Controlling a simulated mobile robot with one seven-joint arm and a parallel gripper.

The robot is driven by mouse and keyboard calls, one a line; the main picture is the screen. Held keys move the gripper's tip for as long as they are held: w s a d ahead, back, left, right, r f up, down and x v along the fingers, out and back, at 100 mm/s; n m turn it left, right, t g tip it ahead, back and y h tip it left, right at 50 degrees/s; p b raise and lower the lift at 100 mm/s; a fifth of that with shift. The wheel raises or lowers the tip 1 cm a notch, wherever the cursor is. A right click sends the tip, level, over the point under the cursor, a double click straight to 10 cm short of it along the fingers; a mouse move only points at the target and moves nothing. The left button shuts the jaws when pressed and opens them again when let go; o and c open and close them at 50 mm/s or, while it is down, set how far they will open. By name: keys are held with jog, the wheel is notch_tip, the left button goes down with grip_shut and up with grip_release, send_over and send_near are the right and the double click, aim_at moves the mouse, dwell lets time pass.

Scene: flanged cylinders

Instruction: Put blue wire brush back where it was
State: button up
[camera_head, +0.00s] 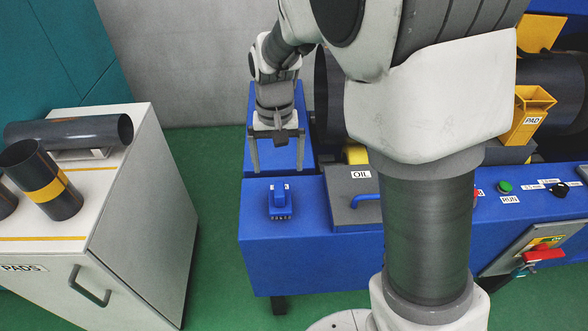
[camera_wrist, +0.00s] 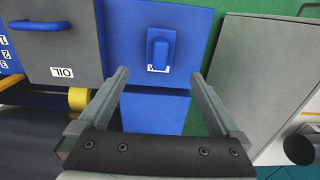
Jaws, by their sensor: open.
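The blue wire brush (camera_head: 280,199) sits on the blue top of the machine bench (camera_head: 262,233), left of the grey lid marked OIL (camera_head: 352,190). It has a raised blue handle and a pale strip with dark marks along its near edge. It also shows in the wrist view (camera_wrist: 160,49), beyond the fingertips. My gripper (camera_head: 277,170) is open and empty, fingers pointing down, just behind the brush in the head view. In the wrist view, my gripper (camera_wrist: 160,75) has nothing between its fingers but blue bench surface. The brush and fingers look apart.
A white cabinet (camera_head: 150,215) with dark flanged cylinders (camera_head: 42,180) stands at the left, across a strip of green floor (camera_head: 205,180). A RUN button (camera_head: 505,187), a red-handled switch (camera_head: 543,255) and a yellow PAD holder (camera_head: 527,112) are at the right.

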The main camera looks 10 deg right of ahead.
jog(key=shift+d+r, duration=0.15)
jog(key=shift+r, duration=0.2)
jog(key=s+d+r+t, duration=0.2)
jog(key=s+d+r, duration=0.4)
jog(key=s, duration=0.3)
jog(key=s+d+r+t, duration=0.3)
jog(key=s+d+r, duration=0.3)
jog(key=s, duration=0.3)
jog(key=shift+s+r+t, duration=0.25)
jog(key=shift+r+t, duration=0.05)
jog(key=shift+r, duration=0.3)
jog(key=shift+d, duration=0.1)
